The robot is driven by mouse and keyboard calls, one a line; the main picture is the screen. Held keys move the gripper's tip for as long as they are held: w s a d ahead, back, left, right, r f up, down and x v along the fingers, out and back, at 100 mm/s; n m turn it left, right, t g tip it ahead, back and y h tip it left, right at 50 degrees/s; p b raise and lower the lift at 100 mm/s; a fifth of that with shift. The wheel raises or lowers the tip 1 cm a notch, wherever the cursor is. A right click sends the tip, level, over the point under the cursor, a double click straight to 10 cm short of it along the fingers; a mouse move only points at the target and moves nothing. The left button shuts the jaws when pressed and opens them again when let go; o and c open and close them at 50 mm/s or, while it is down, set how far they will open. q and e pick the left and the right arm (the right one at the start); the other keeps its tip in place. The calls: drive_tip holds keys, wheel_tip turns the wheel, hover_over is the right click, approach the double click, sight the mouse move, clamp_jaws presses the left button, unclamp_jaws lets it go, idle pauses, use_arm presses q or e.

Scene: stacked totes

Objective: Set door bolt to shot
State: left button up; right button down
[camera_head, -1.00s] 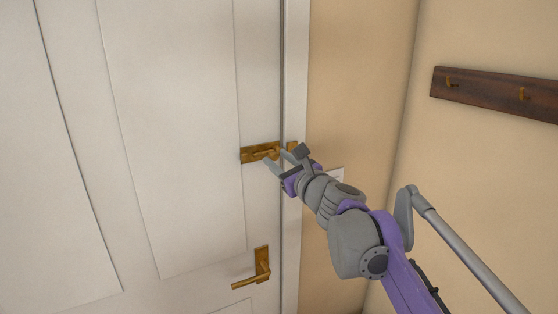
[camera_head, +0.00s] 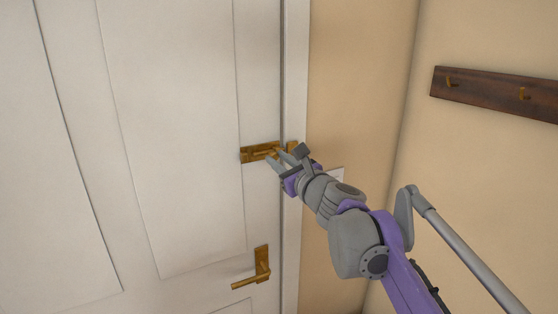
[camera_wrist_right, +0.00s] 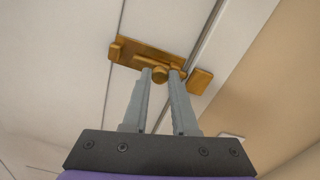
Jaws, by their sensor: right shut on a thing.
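The brass door bolt (camera_head: 249,154) is mounted level on the white door, near its right edge. It also shows in the right wrist view (camera_wrist_right: 124,52). Its small round knob (camera_wrist_right: 159,74) sits between my right gripper's fingertips. My right gripper (camera_head: 276,157) is shut on this knob, reaching in from the lower right. The brass keeper (camera_head: 292,147) is on the frame to the right, across the door gap, and shows in the wrist view (camera_wrist_right: 201,80). The fingers partly hide the bolt's right end, so I cannot tell whether the rod reaches the keeper. My left gripper is not in view.
A brass lever handle (camera_head: 262,266) is on the door below the bolt. The white door frame (camera_head: 294,220) and a beige wall are close on the right. A dark wooden rail (camera_head: 490,93) with brass hooks hangs on the far right wall, clear of my arm.

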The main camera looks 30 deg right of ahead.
idle(0.5)
drive_tip(key=shift+d+r+p, duration=0.2)
drive_tip(key=shift+d+p, duration=0.1)
drive_tip(key=shift+d, duration=0.05)
drive_tip(key=shift+d+f, duration=0.15)
drive_tip(key=shift+d, duration=0.15)
drive_tip(key=c, duration=0.7)
unclamp_jaws()
drive_tip(key=shift+d, duration=0.15)
drive_tip(key=s+b, duration=0.1)
drive_tip(key=s, duration=1)
